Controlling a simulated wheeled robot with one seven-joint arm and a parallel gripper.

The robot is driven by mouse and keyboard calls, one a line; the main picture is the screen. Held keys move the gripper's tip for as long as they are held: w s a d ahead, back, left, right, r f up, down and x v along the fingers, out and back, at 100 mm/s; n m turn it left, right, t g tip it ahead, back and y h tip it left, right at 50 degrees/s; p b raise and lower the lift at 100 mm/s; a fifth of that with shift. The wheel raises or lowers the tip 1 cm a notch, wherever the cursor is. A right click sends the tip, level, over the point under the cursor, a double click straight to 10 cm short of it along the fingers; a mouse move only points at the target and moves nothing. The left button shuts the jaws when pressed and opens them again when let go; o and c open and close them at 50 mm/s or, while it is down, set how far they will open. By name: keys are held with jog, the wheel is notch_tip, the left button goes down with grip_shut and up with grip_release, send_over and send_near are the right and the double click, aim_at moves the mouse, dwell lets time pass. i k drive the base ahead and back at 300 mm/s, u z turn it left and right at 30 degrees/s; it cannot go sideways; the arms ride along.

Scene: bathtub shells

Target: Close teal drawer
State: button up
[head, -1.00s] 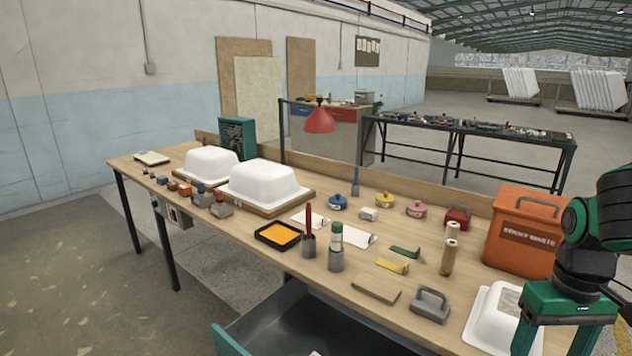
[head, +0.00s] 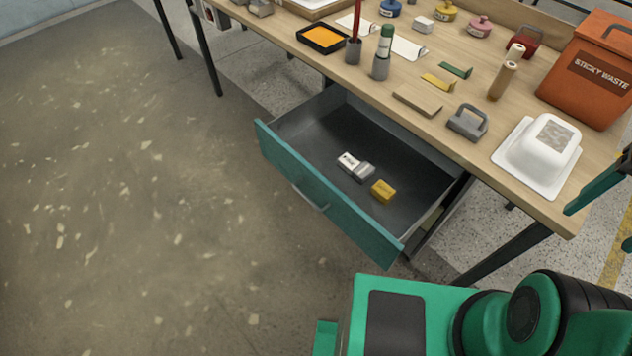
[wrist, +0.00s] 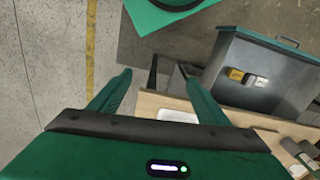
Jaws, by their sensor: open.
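The teal drawer (head: 325,205) is pulled well out from under the workbench, and its dark grey inside shows. Its teal front faces the open floor at lower left and carries a bar handle (head: 310,198). A white and grey block (head: 355,166) and a yellow block (head: 383,190) lie on its bottom. In the wrist view the drawer (wrist: 262,72) is at the upper right, with its handle at the top. My gripper (wrist: 153,72) is open and empty, apart from the drawer. In the head view only part of it shows at the right edge, beside the bench end.
The wooden workbench (head: 440,128) stands above the drawer. Near its edge are a white tub shell (head: 540,155), a grey handled tool (head: 467,122) and an orange waste bin (head: 590,75). A bench leg (head: 505,250) stands right of the drawer. The floor at left is clear.

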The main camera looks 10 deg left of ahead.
aim_at(305, 144)
jog(key=u, duration=0.65)
jog(key=k, duration=1.2)
jog(key=z, duration=0.6)
jog(key=i, duration=1)
jog(key=u, duration=0.05)
